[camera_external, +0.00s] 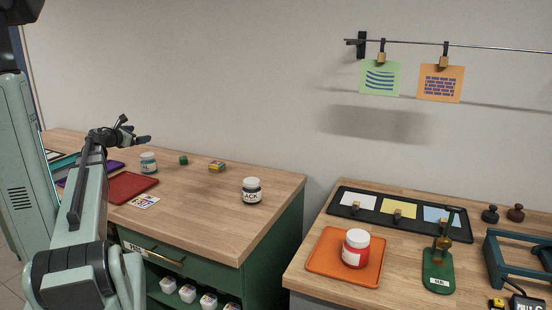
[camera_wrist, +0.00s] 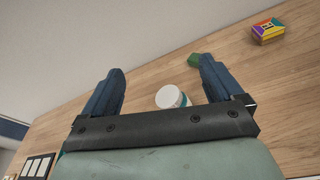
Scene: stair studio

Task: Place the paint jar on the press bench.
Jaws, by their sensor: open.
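A teal-labelled paint jar with a pale lid (camera_external: 148,163) stands upright on the left wooden bench. A black-labelled jar (camera_external: 252,191) stands nearer that bench's right end. A red jar with a white lid (camera_external: 354,248) stands on an orange tray (camera_external: 320,263) on the right bench (camera_external: 402,262), which also carries a blue press-like frame (camera_external: 493,257). My gripper (camera_external: 135,131) is open above the left bench, close to the teal jar. In the wrist view, the teal jar (camera_wrist: 170,97) shows between the spread fingers (camera_wrist: 161,65), with nothing gripped.
A red tray (camera_external: 132,187), a small card (camera_external: 144,202), a green block (camera_external: 183,160) and a colourful box (camera_external: 217,167) lie on the left bench. A gap separates the benches. A black tray of cards (camera_external: 338,206) and a green stand (camera_external: 438,278) occupy the right bench.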

